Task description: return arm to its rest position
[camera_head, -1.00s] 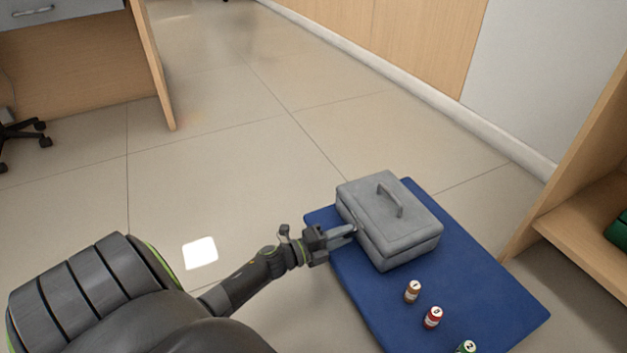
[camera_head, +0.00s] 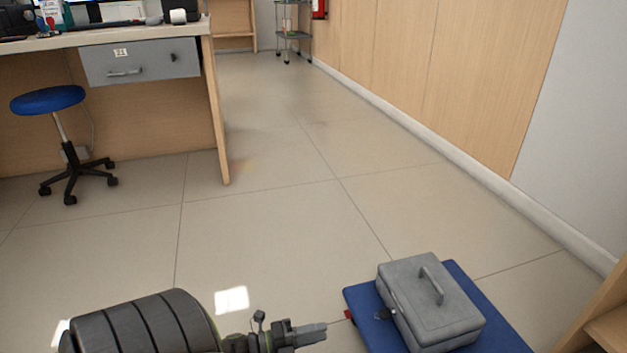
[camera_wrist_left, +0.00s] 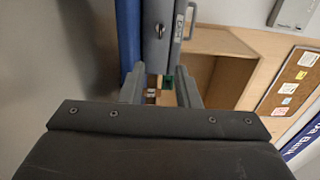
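My left arm comes in at the bottom left of the head view. Its gripper (camera_head: 312,333) is left of the blue mat (camera_head: 358,300), over the tile floor, and apart from the grey box. In the left wrist view, the two fingers (camera_wrist_left: 160,88) stand apart with nothing held between them. The grey box (camera_head: 428,300) with a top handle is closed on the mat; its side with a latch (camera_wrist_left: 157,40) shows beyond the fingers in the left wrist view. My right gripper is out of view.
A small red item (camera_head: 348,315) lies at the mat's left edge. A desk (camera_head: 150,62) with a drawer and a blue stool (camera_head: 50,100) stand at the back left. A wooden shelf edge (camera_head: 607,325) is at the lower right. Open tile floor lies between.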

